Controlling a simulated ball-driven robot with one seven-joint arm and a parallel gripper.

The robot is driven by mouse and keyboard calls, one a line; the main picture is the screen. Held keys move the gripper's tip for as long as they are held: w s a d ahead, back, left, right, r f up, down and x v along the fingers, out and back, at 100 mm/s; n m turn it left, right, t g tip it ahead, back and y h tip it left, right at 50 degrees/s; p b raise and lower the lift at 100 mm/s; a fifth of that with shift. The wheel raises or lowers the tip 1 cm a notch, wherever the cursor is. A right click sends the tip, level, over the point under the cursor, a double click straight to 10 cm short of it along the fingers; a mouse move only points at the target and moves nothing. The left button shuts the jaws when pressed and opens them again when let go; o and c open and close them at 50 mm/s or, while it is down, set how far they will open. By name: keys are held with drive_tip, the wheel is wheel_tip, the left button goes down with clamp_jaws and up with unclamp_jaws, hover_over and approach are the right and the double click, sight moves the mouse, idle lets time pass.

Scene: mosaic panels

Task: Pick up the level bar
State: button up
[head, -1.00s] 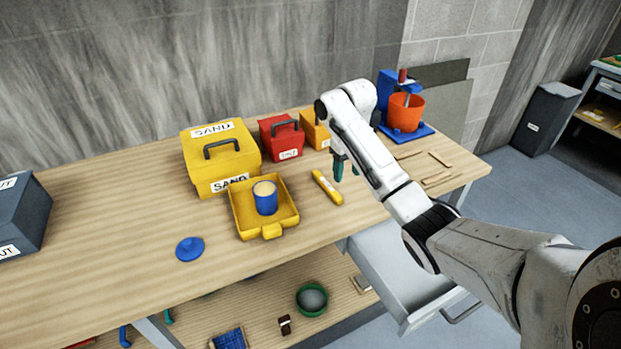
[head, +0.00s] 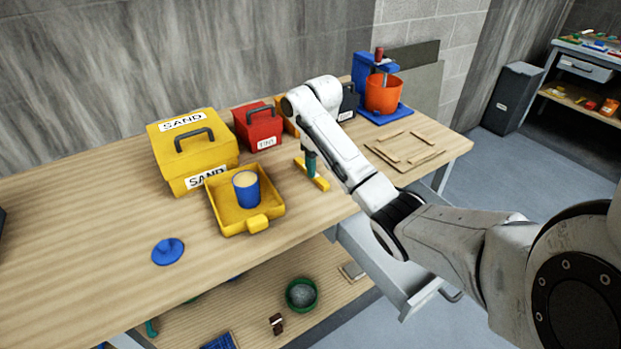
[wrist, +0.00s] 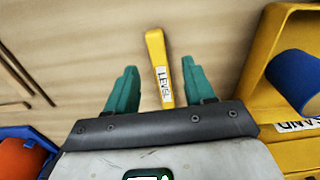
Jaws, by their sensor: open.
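The level bar is a slim yellow bar with a white LEVEL label. In the wrist view the level bar (wrist: 157,58) lies between the two teal fingers of my gripper (wrist: 158,85), with a gap on each side. Its far end reaches past the fingertips, and its near end is hidden by the gripper body. In the head view the level bar (head: 320,183) lies on the wooden workbench (head: 110,215), partly hidden behind a teal finger of my gripper (head: 310,165). My gripper is open over the bar; whether the fingers touch the bench I cannot tell.
A yellow tray (head: 228,222) with a blue cup (head: 246,190) stands left of the bar. A yellow SAND box (head: 215,150), a red box (head: 258,130) and an orange bucket (head: 383,93) stand behind. A wooden frame (head: 392,158) lies to the right.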

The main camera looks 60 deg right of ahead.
sight(320, 179)
drive_tip(key=shift+s+f, duration=0.1)
drive_tip(key=shift+f, duration=0.6)
drive_tip(key=shift+f+p, duration=0.45)
drive_tip(key=shift+f, duration=1.05)
clamp_jaws()
